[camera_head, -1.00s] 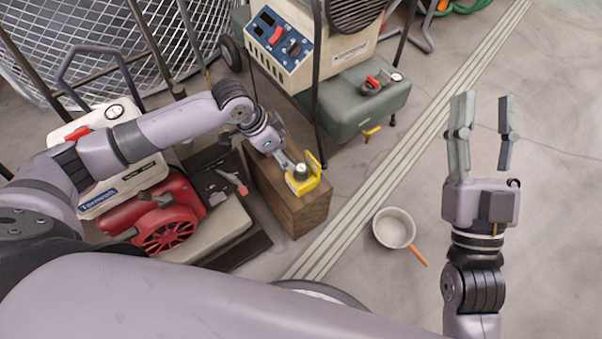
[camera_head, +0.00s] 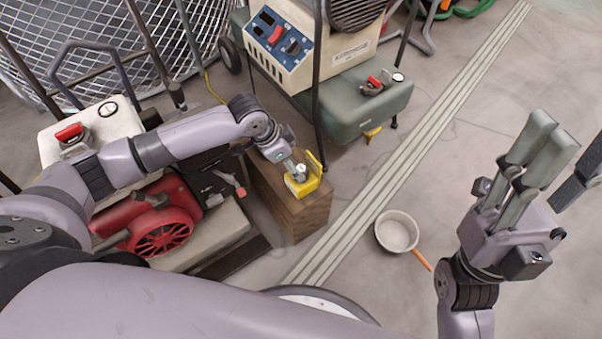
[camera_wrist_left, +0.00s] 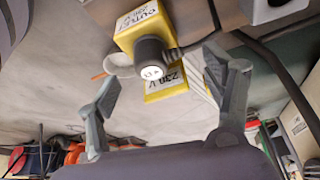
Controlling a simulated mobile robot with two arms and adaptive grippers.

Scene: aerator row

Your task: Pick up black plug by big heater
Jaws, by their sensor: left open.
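The black plug (camera_wrist_left: 151,56) has a round white-marked end and stands in a yellow outlet box (camera_wrist_left: 143,26) marked 230 V. In the head view the small plug (camera_head: 300,170) is partly hidden by my left gripper (camera_head: 293,168), and the yellow box (camera_head: 303,186) sits on a wooden block. My left gripper is open, with one finger on either side of the plug in the wrist view; contact cannot be told. My right gripper (camera_head: 568,165) is open and empty above the floor at the right.
The wooden block (camera_head: 305,211) stands beside a red machine (camera_head: 161,230). Behind it are a cream control-panel unit (camera_head: 280,47) and a green tank (camera_head: 355,105). A pan (camera_head: 396,231) lies on the floor. Floor at the right is mostly clear.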

